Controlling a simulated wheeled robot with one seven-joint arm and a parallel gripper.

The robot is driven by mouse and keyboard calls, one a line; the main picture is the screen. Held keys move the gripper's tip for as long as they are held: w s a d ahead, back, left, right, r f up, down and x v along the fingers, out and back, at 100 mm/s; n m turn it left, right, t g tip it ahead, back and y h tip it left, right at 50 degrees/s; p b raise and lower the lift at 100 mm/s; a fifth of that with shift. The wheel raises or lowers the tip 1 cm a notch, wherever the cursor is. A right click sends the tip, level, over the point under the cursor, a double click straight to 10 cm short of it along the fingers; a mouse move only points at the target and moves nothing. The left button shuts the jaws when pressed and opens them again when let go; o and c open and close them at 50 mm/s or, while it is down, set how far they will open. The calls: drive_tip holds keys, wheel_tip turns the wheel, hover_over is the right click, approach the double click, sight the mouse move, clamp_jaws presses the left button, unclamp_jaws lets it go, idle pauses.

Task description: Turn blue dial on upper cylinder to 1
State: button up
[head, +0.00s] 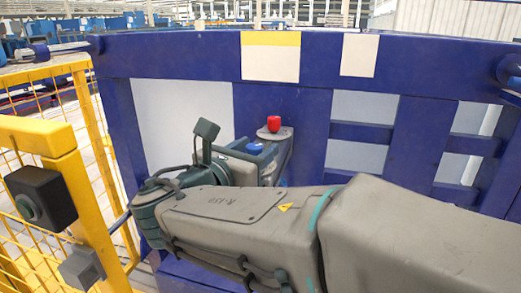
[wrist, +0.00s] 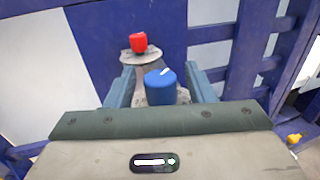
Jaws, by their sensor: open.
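The blue dial (wrist: 160,86) stands upright in the wrist view, with a white pointer mark on its top that slants up to the right. It also shows in the head view (head: 254,148), just beyond my wrist. The dial sits between the two fingers of my gripper (wrist: 158,82), which are open, one on each side, with a gap visible. I cannot tell whether either finger touches it. The upper cylinder under the dial is mostly hidden by my gripper and arm. No number markings can be read.
A red knob (wrist: 139,42) on a round grey plate (wrist: 128,56) stands just behind the dial; it also shows in the head view (head: 274,124). A blue frame (head: 200,60) rises behind. A yellow fence (head: 90,150) with a black box (head: 40,196) stands at left.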

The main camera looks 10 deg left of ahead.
drive_tip(key=c, duration=1)
drive_tip(key=shift+o, duration=0.2)
